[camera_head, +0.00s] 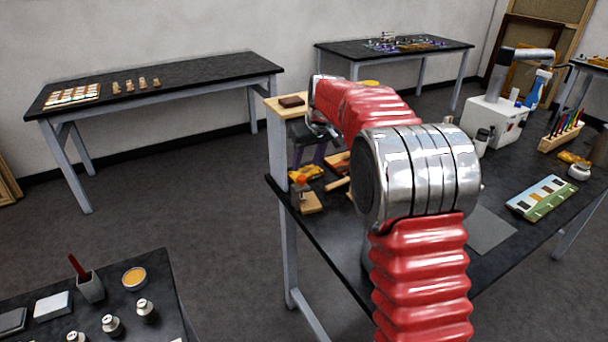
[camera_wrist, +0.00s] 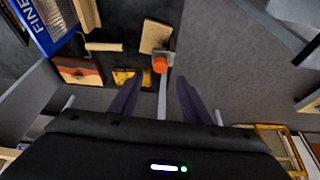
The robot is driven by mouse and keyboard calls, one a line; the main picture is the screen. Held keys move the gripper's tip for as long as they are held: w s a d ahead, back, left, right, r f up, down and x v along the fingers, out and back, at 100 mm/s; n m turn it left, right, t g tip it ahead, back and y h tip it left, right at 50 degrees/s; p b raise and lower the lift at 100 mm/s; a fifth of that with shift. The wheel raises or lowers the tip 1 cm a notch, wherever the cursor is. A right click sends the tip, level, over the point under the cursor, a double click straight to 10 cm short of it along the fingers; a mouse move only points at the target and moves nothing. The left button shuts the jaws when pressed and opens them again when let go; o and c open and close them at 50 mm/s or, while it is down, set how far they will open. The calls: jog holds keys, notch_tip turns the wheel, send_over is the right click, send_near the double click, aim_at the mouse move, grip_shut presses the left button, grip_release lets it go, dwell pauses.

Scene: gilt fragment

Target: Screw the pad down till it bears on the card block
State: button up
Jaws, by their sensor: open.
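An orange-red knob (camera_head: 301,180) on a small grey metal fitting stands at the near left corner of the dark workbench, beside a small pale wood block (camera_head: 312,203). In the wrist view the orange knob (camera_wrist: 160,64) and wood block (camera_wrist: 155,36) lie beyond the fingertips. My gripper (camera_wrist: 159,82) is open, its two dark purple fingers apart with nothing gripped. The knob shows between and just past the tips, apart from them. In the head view my gripper (camera_head: 312,152) is partly hidden by my arm. I cannot make out the pad or card block clearly.
A yellow object (camera_head: 306,173), an orange-brown box (camera_wrist: 78,70) and a wooden-handled tool (camera_wrist: 103,47) lie near the knob. A blue box (camera_wrist: 32,22) is farther off. A raised wooden shelf (camera_head: 282,113) bearing a brown block (camera_head: 292,101) stands by my gripper.

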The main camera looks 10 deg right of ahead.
aim_at(302, 177)
jog(key=x, duration=0.7)
jog(key=shift+w+f, duration=0.1)
jog(key=shift+f, duration=0.05)
jog(key=shift+c, duration=0.5)
jog(key=c, duration=0.9)
jog(key=shift+m, duration=0.4)
jog(key=shift+c, duration=0.2)
